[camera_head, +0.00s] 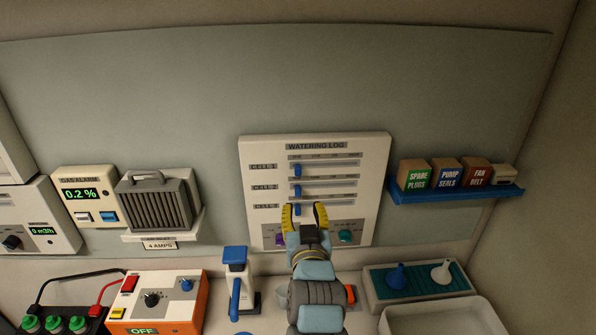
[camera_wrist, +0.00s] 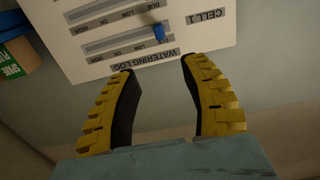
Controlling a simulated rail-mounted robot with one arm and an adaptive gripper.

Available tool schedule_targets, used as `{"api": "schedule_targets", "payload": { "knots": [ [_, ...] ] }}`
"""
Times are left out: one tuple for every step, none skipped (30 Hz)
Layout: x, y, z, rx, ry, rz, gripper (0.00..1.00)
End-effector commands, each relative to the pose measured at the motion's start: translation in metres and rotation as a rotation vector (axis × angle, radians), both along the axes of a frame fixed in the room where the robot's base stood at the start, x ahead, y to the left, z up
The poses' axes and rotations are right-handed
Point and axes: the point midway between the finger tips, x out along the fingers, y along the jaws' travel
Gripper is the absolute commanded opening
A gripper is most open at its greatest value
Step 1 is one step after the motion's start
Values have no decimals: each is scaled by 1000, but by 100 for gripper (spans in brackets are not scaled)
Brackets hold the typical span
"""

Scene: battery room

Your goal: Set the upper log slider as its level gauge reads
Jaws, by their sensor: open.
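The white watering log panel (camera_head: 376,165) stands on the back wall with stacked slider rows. The upper slider, labelled CELL 1, has a blue knob (camera_head: 297,170) at the left end of its slot. The wrist view shows the panel upside down, with that blue knob (camera_wrist: 158,32) near the DUE end. My gripper (camera_head: 304,212) is open and empty. In the head view it covers part of the CELL 3 row; in the wrist view its fingertips (camera_wrist: 158,66) point toward the panel's title edge. I cannot make out a level gauge for this cell.
A blue shelf (camera_head: 455,193) with small labelled boxes is right of the panel. A grey vented unit (camera_head: 158,203) and gas alarm (camera_head: 87,195) are left. Below are an orange box (camera_head: 195,310), a blue-handled device (camera_head: 236,268) and a teal tray (camera_head: 418,293). Wall above is clear.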

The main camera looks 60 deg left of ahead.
Motion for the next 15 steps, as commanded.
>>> {"api": "schedule_targets", "payload": {
  "knots": [
    [2,6,1,-2,1,2,46],
    [4,10,1,-4,2,2,46],
    [6,15,0,-4,3,2,46],
    [7,18,0,-4,3,1,46],
    [9,21,1,-3,3,1,46],
    [11,26,2,-1,1,2,46],
    [12,29,2,-1,1,2,46],
    [14,33,1,0,2,2,46],
    [16,38,0,-2,4,2,46],
    [18,41,0,-3,5,1,46],
    [19,45,0,-3,5,1,46],
    [21,49,0,-3,3,1,46],
    [23,52,1,-1,3,1,46],
    [24,56,2,1,2,1,46],
    [26,60,2,1,2,1,46]
  ]
}}
